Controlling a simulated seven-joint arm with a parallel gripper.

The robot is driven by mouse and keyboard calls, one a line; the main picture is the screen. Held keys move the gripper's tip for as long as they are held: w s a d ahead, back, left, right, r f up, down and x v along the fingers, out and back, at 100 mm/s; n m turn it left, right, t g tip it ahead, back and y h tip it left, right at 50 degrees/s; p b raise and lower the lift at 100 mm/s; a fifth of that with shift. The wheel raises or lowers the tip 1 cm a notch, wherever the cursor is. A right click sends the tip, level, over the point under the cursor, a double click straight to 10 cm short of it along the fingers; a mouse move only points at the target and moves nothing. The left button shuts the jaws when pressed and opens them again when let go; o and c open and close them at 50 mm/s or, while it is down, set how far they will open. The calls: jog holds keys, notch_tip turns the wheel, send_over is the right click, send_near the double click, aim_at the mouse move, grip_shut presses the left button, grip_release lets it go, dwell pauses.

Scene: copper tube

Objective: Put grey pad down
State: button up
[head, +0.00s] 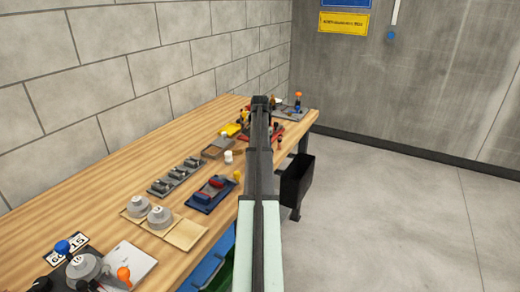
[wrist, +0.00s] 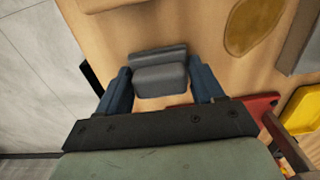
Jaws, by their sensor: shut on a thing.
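The grey pad (wrist: 160,80) shows in the wrist view as a dark grey block with a raised band along its far side. My gripper (wrist: 161,88) has its two dark blue fingers on the left and right sides of the pad, shut on it. Pale wood lies behind and below the pad. I cannot tell whether the pad touches that wood. In the head view my arm hides the pad and the fingertips.
A red tray (wrist: 262,104) and a yellow container (wrist: 305,112) lie to the right in the wrist view. In the head view, grey weights (head: 159,216), a blue tray (head: 211,194) and a grey holder (head: 176,178) stand on the workbench (head: 95,195). A black bin (head: 297,182) hangs at its edge.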

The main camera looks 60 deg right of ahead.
jog(key=o, duration=0.9)
jog(key=shift+o, duration=0.2)
notch_tip(320, 180, up, 12)
jog(key=shift+r, duration=0.1)
dwell(0.4)
